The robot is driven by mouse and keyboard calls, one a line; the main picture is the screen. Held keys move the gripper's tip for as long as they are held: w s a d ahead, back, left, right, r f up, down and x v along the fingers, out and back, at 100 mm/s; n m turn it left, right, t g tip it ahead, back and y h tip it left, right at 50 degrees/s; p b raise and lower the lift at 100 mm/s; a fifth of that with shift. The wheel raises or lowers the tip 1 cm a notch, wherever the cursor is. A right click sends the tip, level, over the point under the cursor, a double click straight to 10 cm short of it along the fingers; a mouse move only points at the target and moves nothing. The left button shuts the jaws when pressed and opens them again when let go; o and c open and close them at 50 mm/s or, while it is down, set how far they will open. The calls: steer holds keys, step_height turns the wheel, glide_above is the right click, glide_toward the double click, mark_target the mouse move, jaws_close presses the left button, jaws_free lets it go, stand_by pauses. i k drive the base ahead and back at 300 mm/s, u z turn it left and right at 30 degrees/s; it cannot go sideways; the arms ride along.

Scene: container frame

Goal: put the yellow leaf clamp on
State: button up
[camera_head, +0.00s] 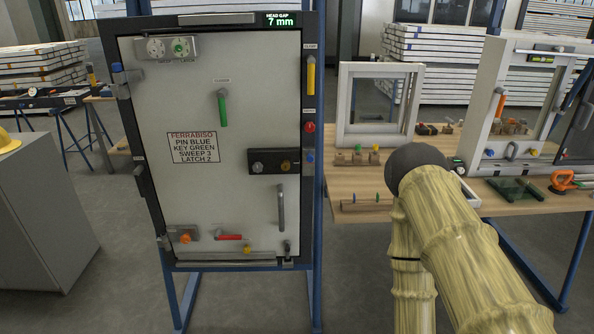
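A yellow handle (311,76), which looks like the yellow leaf clamp, hangs upright on the right side of the dark door frame (315,190), under a small label. It sits beside the right edge of the pale door leaf (215,200). The leaf looks shut or nearly so in the frame. A display (281,20) at the top right reads "HEAD GAP 7 mm". My arm, in a yellowish cover with a dark rounded joint, rises at the lower right in front of the bench. I cannot make out my gripper or its fingers.
The leaf carries a green handle (223,110), a notice (194,148), a dark lock plate (274,161), a pull handle (281,208) and a red handle (229,237). Red (310,127) and blue (310,157) knobs sit below the yellow handle. A cluttered wooden bench (345,187) stands right.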

mark_target(311, 59)
steer(key=k, duration=0.5)
steer(key=z, duration=1.25)
steer(key=i, duration=0.65)
steer(key=u, duration=1.25)
